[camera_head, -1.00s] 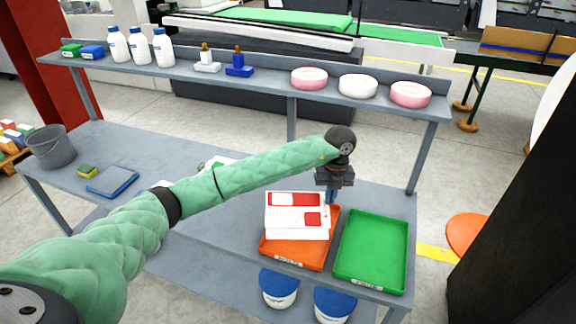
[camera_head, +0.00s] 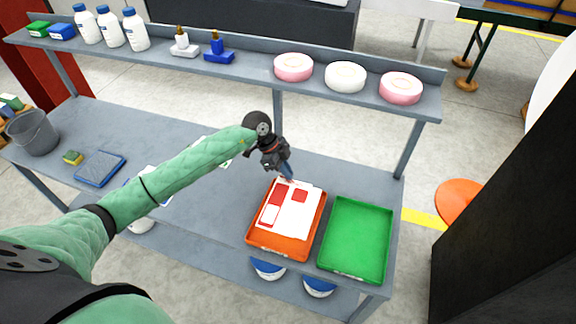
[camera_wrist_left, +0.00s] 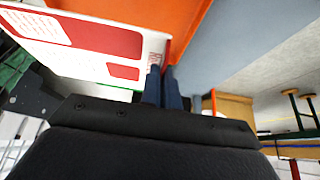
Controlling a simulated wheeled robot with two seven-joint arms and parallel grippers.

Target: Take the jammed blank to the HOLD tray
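The blank (camera_head: 288,210), white with red panels, is at the orange tray (camera_head: 262,247), over its inside; I cannot tell if it rests on the tray floor. The tray's front label is too small to read. My left gripper (camera_head: 288,172) is at the blank's far edge, its blue fingers close together. In the left wrist view the fingers (camera_wrist_left: 162,84) are shut on the edge of the blank (camera_wrist_left: 85,45), with the orange tray wall (camera_wrist_left: 190,25) beyond. My right gripper is not in view.
An empty green tray (camera_head: 355,240) stands right of the orange one. A blue tray (camera_head: 100,168), a yellow-green sponge (camera_head: 73,158) and a grey bucket (camera_head: 33,132) are at the left. A shelf (camera_head: 240,75) with bottles and tape rolls runs above the back of the table.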

